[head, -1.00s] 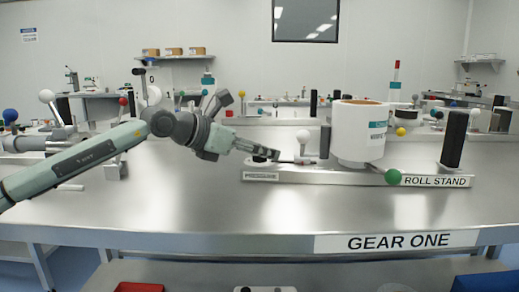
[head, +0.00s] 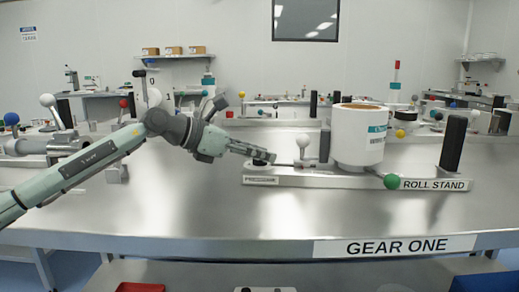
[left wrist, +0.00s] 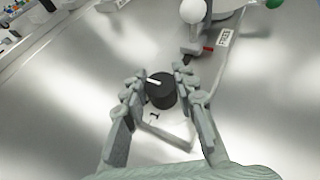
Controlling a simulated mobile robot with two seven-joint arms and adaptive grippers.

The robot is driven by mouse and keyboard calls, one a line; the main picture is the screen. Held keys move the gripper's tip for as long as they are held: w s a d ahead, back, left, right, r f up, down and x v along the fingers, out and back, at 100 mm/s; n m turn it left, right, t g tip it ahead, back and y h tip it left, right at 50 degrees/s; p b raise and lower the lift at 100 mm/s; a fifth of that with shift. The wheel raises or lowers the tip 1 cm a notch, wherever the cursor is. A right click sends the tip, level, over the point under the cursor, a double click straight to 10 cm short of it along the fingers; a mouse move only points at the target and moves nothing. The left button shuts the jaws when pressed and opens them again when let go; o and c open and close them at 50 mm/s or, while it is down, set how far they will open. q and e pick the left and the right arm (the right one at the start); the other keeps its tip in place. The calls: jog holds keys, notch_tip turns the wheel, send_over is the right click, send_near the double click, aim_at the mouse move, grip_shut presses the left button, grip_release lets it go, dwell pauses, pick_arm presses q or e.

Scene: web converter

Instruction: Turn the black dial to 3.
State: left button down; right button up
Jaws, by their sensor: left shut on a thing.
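The black dial (left wrist: 162,92) shows in the left wrist view on a pale plate (left wrist: 178,133). A white pointer line lies on its top, towards the upper left. A dark "1" mark is on the plate below the dial; no "3" is readable. My left gripper (left wrist: 158,84) is shut on the dial, one finger on each side. In the head view the left gripper (head: 266,158) reaches down to the left end of the roll stand base (head: 330,180) and hides much of the dial. My right gripper is not in view.
Just right of the dial stands a lever with a white ball (head: 303,141). Further right are a large white roll (head: 358,135), a green ball (head: 391,182) and a black upright (head: 453,143). The steel bench in front is clear.

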pick_arm(q)
jog(key=m+g, duration=0.2)
jog(key=m+g+h, duration=0.1)
jog(key=g, duration=0.1)
jog(key=shift+r+m+h+p, duration=0.15)
jog(key=shift+m+h+p, duration=0.15)
jog(key=shift+m+p, duration=0.1)
jog(key=shift+m+g+p, duration=0.35)
jog(key=shift+m+g, duration=0.55)
jog(key=shift+g, duration=0.3)
jog(key=shift+m+g, duration=0.3)
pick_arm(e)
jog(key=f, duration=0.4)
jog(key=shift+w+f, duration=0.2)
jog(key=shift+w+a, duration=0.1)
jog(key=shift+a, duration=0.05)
pick_arm(q)
jog(key=c, duration=1.2)
grip_release()
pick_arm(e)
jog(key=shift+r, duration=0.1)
pick_arm(q)
jog(key=shift+a, duration=0.1)
